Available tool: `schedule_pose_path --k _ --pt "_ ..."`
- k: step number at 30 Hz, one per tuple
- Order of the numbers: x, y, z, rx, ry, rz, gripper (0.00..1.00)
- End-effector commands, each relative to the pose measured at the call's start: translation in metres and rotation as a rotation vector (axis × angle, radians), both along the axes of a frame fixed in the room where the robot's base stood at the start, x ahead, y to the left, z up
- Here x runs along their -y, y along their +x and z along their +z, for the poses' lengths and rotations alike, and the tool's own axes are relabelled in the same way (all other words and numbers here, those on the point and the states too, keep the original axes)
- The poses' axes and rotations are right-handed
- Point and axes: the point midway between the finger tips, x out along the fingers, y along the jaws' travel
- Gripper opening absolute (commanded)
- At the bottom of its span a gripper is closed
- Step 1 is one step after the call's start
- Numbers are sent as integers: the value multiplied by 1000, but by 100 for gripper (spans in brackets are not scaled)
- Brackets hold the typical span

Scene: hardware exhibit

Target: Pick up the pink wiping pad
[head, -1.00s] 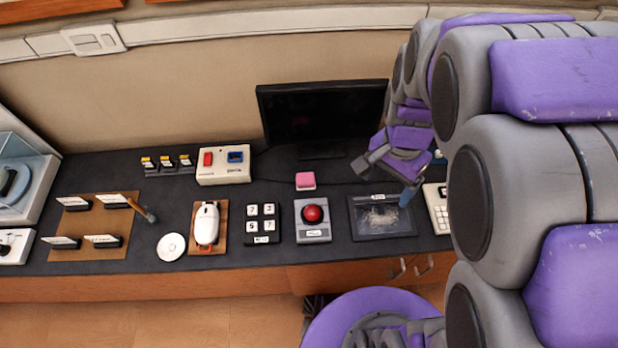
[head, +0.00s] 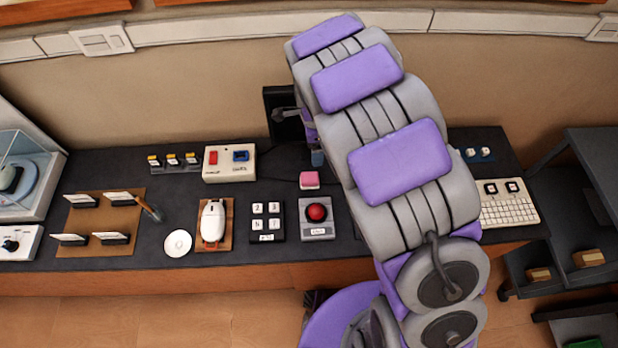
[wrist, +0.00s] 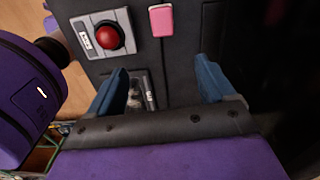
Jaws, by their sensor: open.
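The pink wiping pad (head: 309,180) lies on the dark desk top (head: 120,255), behind the box with the red button (head: 317,214). In the wrist view the pad (wrist: 161,20) is near the top edge, ahead of the fingertips and apart from them. My gripper (wrist: 163,78) is open, with its two blue fingers spread and nothing between them. In the head view my arm hides most of the gripper; a blue fingertip (head: 317,158) shows just behind the pad.
The red button box also shows in the wrist view (wrist: 105,36), left of the pad. A monitor (head: 281,110) stands behind, mostly hidden by my arm. A number keypad (head: 267,222), a white mouse (head: 212,222) and a white switch box (head: 229,163) are to the left. A keyboard (head: 510,212) is right.

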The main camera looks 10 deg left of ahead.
Motion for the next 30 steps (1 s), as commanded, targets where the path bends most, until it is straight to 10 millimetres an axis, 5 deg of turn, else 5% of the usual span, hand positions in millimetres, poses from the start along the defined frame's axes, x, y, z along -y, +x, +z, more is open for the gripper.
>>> schedule_pose_path --k 11,30 --pt "-14 4 -25 2 13 -48 83" --pt "-15 2 -135 -2 10 -47 83"
